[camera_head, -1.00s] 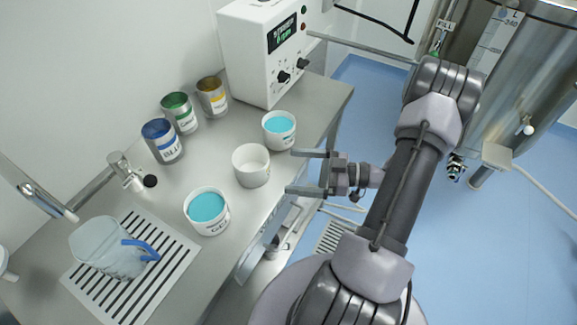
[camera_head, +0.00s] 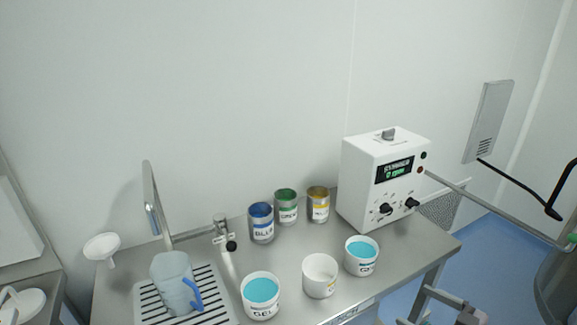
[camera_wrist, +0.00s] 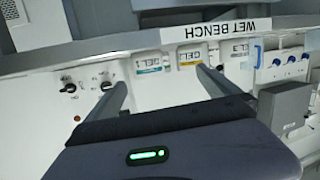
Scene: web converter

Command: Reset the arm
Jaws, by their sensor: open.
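My gripper (camera_head: 424,306) shows only partly at the bottom right edge of the head view, beside the bench's right front. In the wrist view my gripper (camera_wrist: 161,78) has its two fingers spread apart with nothing between them. The rest of my arm is mostly outside the head view.
The steel bench (camera_head: 405,262) holds a GEL tub (camera_head: 261,294), an empty white tub (camera_head: 320,274), another blue-filled tub (camera_head: 361,256), paint cans (camera_head: 262,222), a jug (camera_head: 174,284) and a white control box (camera_head: 384,180).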

